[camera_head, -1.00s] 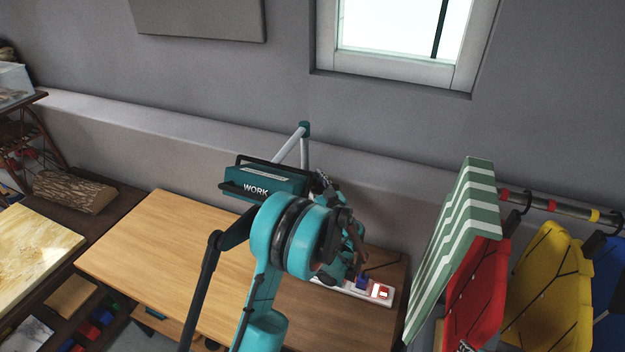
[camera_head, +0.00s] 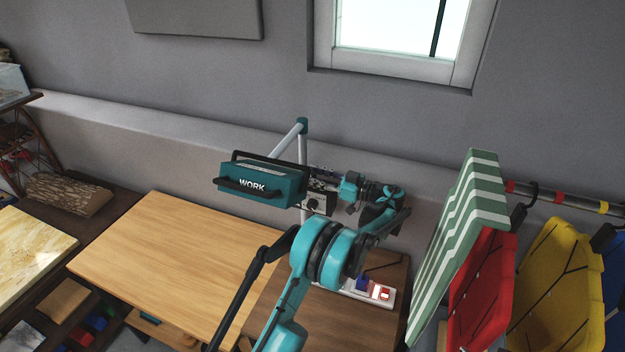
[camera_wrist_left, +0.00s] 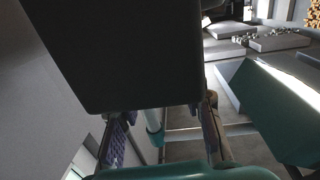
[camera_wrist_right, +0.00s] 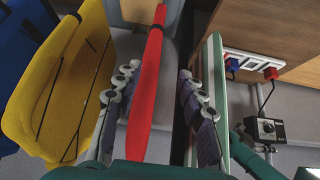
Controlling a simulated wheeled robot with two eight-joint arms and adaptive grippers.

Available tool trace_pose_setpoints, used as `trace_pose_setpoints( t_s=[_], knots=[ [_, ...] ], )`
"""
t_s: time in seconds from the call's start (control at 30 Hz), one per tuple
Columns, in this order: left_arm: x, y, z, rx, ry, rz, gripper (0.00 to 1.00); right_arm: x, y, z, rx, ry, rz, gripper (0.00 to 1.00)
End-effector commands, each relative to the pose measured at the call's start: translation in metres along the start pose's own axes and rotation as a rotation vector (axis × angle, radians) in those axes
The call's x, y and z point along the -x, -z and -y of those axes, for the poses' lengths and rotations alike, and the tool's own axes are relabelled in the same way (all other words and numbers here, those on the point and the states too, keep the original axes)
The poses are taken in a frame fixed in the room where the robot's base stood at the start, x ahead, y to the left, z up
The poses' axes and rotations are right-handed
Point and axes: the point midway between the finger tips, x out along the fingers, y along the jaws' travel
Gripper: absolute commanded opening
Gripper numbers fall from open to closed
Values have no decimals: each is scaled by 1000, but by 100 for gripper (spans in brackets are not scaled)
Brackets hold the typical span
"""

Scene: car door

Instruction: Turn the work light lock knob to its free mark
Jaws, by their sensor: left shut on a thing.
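The work light (camera_head: 262,182) is a teal box lamp marked WORK, with a black handle, on a grey tripod in the head view. Beside its right end is a dark plate with a black lock knob (camera_head: 313,203). My left gripper (camera_head: 328,192) reaches this side from the right. In the left wrist view, a dark blunt body (camera_wrist_left: 120,50) stands between and before the left fingers (camera_wrist_left: 165,125). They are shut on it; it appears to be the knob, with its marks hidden. In the right wrist view, my right gripper (camera_wrist_right: 155,95) is open near the red panel.
A power strip (camera_head: 368,292) lies on the brown bench end, below my left arm. A green-striped panel (camera_head: 452,245), red panel (camera_head: 482,285) and yellow panel (camera_head: 558,280) hang at the right. The pale wooden bench top (camera_head: 170,260) is clear.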

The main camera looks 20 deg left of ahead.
Motion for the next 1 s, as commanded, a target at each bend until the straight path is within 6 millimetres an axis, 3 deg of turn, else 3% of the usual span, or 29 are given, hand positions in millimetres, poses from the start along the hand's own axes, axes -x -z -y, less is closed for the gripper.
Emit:
trace_pose_setpoints(
  t_s=[0.4, 1.0],
  knots=[
    [-1, -1, -4, 0, 270, 1, 9, -4, -3, 0, 0, 0, 0, 40],
    [-1, 0, -5, 0, 351, 1, 9, -4, -3, 0, 0, 0, 0, 40]
  ],
)
